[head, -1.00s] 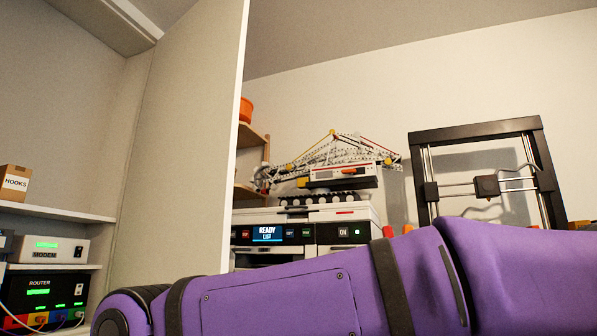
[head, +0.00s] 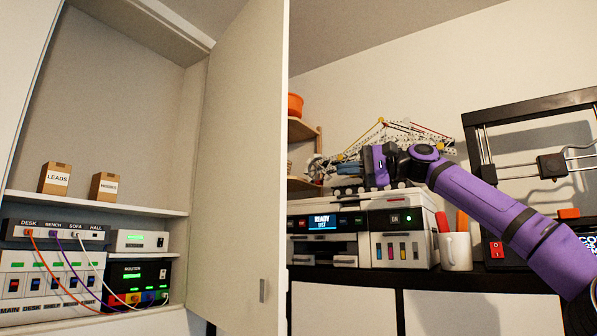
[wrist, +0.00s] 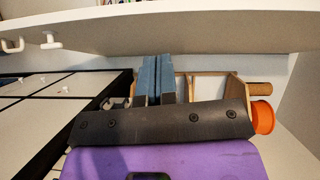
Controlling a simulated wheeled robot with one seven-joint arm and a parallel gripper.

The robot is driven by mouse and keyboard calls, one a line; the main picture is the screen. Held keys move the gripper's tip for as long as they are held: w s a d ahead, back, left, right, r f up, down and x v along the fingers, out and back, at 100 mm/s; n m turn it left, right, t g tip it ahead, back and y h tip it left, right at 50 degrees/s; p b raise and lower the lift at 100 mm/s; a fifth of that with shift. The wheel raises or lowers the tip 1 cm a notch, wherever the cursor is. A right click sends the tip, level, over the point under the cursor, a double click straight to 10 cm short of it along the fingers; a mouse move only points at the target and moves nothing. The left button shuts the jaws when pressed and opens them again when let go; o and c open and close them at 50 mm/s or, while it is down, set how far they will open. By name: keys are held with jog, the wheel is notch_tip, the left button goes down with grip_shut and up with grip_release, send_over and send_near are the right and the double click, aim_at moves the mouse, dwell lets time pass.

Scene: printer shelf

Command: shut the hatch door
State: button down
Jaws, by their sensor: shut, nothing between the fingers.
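The hatch door (head: 238,150) is a tall pale panel in the head view, standing open to the right of the cabinet. A small grey handle (head: 262,290) shows low near its free edge. My purple arm reaches in from the right, and its end is to the right of the door, in front of the white crane model. In the head view the fingertips are hard to make out against the model. In the wrist view my gripper (wrist: 157,78) shows two blue-grey fingers side by side, shut and empty. I see no contact with the door.
The open cabinet holds a LEADS box (head: 56,179), a second box (head: 105,187), a router (head: 138,277) and several cables. Right of the door are a printer (head: 345,222), a mug of pens (head: 456,251) and a black frame machine (head: 550,165).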

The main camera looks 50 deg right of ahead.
jog(key=w+a+m, duration=0.1)
jog(key=w+a, duration=0.4)
jog(key=w, duration=0.5)
jog(key=shift+w+a+r+y, duration=0.15)
jog(key=shift+a+y, duration=0.05)
jog(key=shift+y, duration=0.1)
dwell(0.4)
